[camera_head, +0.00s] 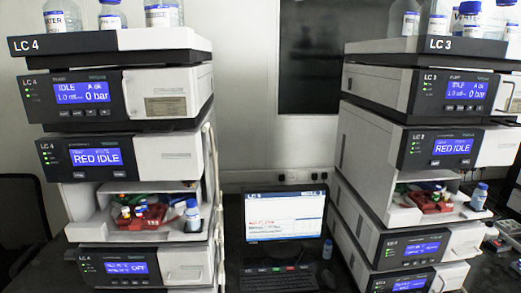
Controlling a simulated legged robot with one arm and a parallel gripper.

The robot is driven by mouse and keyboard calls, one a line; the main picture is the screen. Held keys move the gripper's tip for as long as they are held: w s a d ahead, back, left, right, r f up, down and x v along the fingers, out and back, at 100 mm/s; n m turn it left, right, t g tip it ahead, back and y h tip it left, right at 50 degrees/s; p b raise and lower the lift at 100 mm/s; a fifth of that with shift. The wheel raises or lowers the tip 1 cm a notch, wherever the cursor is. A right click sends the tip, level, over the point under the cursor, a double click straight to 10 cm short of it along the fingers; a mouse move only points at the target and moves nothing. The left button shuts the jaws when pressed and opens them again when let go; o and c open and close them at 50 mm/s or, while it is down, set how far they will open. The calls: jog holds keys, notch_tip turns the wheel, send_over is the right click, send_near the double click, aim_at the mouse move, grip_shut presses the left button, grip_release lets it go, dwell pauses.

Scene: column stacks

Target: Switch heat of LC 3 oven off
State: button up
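The LC 3 stack (470,47) stands at the right, turned slightly toward the middle. Its upper module display (466,90) reads IDLE and 0 bar. The module below has a display (454,147) reading RED IDLE. Under the open bay is a module with a blue display (422,248), its text too small to read. A lower LC 3 module display (409,284) is partly at the bottom edge, also unreadable. I cannot tell from the text which of these two is the oven or whether its heat is on. My gripper is not in view.
The similar LC 4 stack (60,45) stands at the left; its lowest display (126,267) reads OFF. Between the stacks are a monitor (286,214) and a keyboard (280,280). Bottles stand on both stacks. A small blue-capped bottle (479,197) stands by the LC 3 bay.

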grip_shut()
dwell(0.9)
